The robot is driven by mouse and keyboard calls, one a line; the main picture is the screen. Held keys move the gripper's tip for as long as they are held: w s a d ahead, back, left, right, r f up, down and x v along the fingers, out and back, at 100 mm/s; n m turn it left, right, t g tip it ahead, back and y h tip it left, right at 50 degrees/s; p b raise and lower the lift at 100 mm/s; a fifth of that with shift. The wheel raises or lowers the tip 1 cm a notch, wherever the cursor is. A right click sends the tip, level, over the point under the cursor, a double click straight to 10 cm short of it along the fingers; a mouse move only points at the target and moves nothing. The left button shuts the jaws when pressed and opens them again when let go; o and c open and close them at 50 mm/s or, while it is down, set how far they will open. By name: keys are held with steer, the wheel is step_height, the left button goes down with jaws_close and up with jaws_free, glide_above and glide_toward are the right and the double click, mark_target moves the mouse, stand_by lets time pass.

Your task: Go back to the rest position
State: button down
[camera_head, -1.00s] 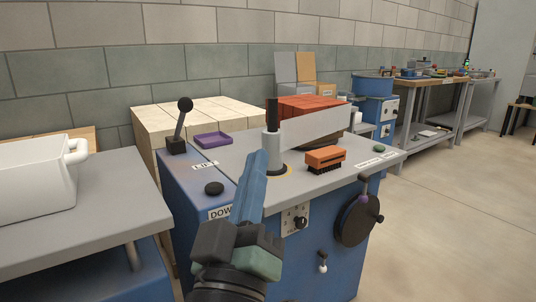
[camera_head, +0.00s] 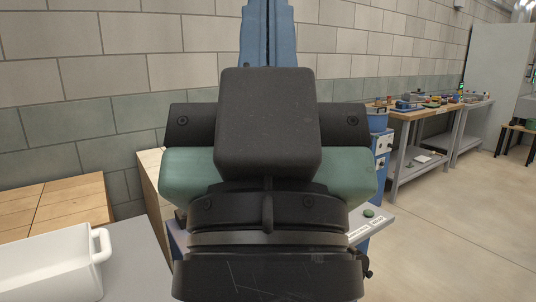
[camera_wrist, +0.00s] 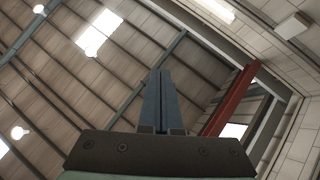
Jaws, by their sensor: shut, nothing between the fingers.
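My gripper (camera_head: 267,30) stands upright in the middle of the head view, close to the camera, with its blue fingers pointing up past the top edge. In the wrist view its two blue fingers (camera_wrist: 156,100) lie side by side, shut with nothing between them, against the ceiling. The wrist and gripper body hide most of the blue machine behind; only parts of its grey top (camera_head: 376,222) show at the right.
A workbench (camera_head: 425,115) with several items stands at the back right. The floor (camera_head: 450,230) at right is clear.

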step_height(320, 180, up, 17)
steer(key=p, duration=1.5)
steer(key=shift+r, duration=0.15)
steer(key=c, duration=1.5)
jaws_free()
steer(key=shift+r, duration=0.25)
steer(key=shift+c, duration=0.2)
steer(key=shift+o, duration=1.3)
steer(key=shift+p, duration=0.3)
steer(key=o, duration=0.5)
steer(key=shift+c, duration=0.2)
steer(key=shift+a, duration=0.15)
